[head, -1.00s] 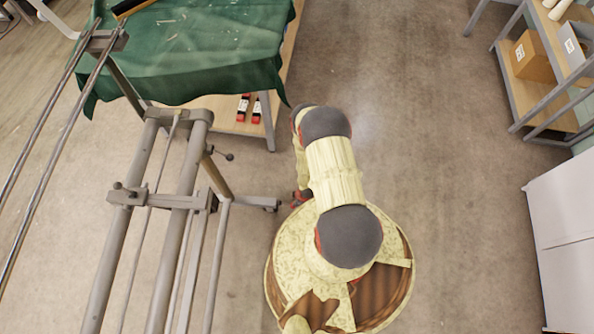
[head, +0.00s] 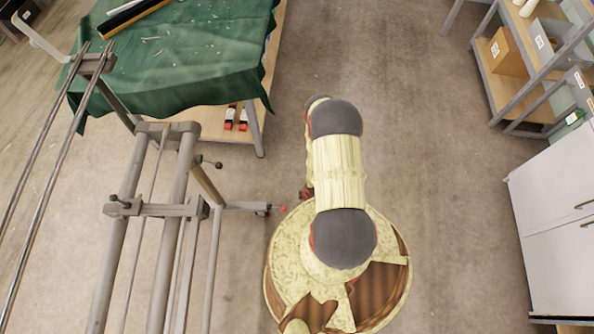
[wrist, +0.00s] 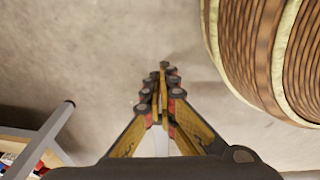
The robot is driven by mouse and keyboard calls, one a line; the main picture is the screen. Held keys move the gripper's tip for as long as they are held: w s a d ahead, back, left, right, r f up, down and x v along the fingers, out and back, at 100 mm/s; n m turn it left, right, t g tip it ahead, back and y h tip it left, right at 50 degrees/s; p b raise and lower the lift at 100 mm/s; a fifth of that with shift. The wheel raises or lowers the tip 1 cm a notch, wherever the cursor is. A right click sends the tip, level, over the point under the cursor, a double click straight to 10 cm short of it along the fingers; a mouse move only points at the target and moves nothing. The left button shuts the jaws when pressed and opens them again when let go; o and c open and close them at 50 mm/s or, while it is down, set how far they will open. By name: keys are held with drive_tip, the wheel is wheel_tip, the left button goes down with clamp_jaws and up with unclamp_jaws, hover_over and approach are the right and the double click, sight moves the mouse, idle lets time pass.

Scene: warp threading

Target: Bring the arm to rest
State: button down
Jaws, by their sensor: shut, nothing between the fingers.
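My arm is folded in over my own round base in the head view, with its upper links standing above the base. My gripper (wrist: 163,75) shows in the wrist view with its fingers together and nothing between them. It points down at bare floor. In the head view the gripper is mostly hidden behind the arm; only a small dark red part shows at the arm's left side. The striped side of my base is close to the gripper at the right of the wrist view.
A grey metal frame (head: 180,210) stands left of my base. A table with a green cloth (head: 190,60) is at the back left. Shelving (head: 520,85) and a white cabinet (head: 565,210) are at the right. The floor (head: 440,190) between is clear.

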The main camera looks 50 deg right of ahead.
drive_tip(key=shift+s+d+r, duration=0.2)
drive_tip(key=shift+s+d, duration=0.05)
idle(0.6)
drive_tip(key=s+a+r+m+g+y, duration=0.1)
drive_tip(key=s+a+r+m+g, duration=0.15)
drive_tip(key=s, duration=0.35)
drive_tip(key=s+a+r+m+g+y, duration=0.1)
drive_tip(key=s+a+r+m+g, duration=0.15)
drive_tip(key=s+m, duration=0.2)
drive_tip(key=w+d+r+m+h, duration=0.15)
drive_tip(key=w+r, duration=0.25)
drive_tip(key=r, duration=1)
drive_tip(key=w+d+r+m, duration=0.15)
drive_tip(key=w+r, duration=0.35)
drive_tip(key=r, duration=0.9)
drive_tip(key=w+d+r+m, duration=0.15)
drive_tip(key=w+r, duration=0.25)
drive_tip(key=r, duration=1)
drive_tip(key=a+r+n+t, duration=0.1)
drive_tip(key=a+r+t, duration=0.2)
drive_tip(key=r, duration=1)
drive_tip(key=s+a+r+n+t+h, duration=0.1)
drive_tip(key=a+r+t, duration=0.2)
drive_tip(key=a+r, duration=0.7)
drive_tip(key=s+a+r+n+t, duration=0.1)
drive_tip(key=a+r, duration=0.6)
drive_tip(key=r, duration=1)
drive_tip(key=shift+s+a+r+t, duration=0.15)
drive_tip(key=shift+s+t, duration=0.05)
drive_tip(key=shift+t, duration=0.7)
